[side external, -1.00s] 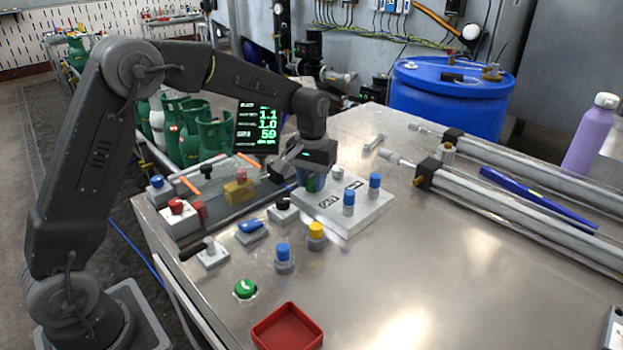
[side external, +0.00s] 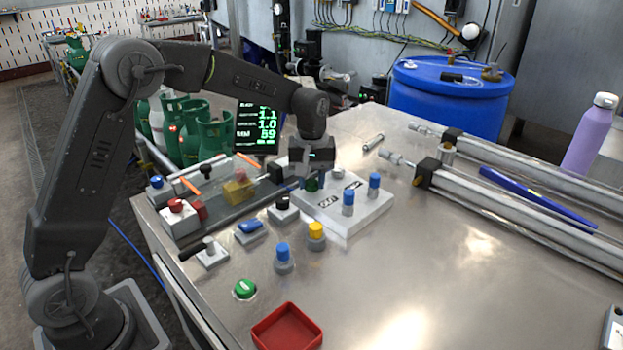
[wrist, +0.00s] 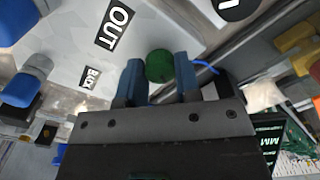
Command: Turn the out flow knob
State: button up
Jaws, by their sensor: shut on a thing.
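The out flow knob is a green round knob (side external: 312,184) on a light grey panel (side external: 348,224). In the wrist view the green knob (wrist: 159,66) sits between my two blue fingertips, beside the black OUT label (wrist: 114,28). My gripper (side external: 313,181) points down at the back left part of the panel and is shut on the knob. In the wrist view my gripper (wrist: 160,75) has one finger on each side of it. In the side view the fingers partly hide the knob.
Blue-topped knobs (side external: 348,198) and (side external: 374,181) stand on the same panel. A yellow-topped knob (side external: 316,231) and a black-topped switch (side external: 283,206) are in front. A display (side external: 256,128) stands behind.

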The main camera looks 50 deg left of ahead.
aim_at(312, 182)
jog(key=o, duration=0.9)
notch_tip(312, 182, up, 14)
jog(key=shift+f, duration=0.1)
dwell(0.5)
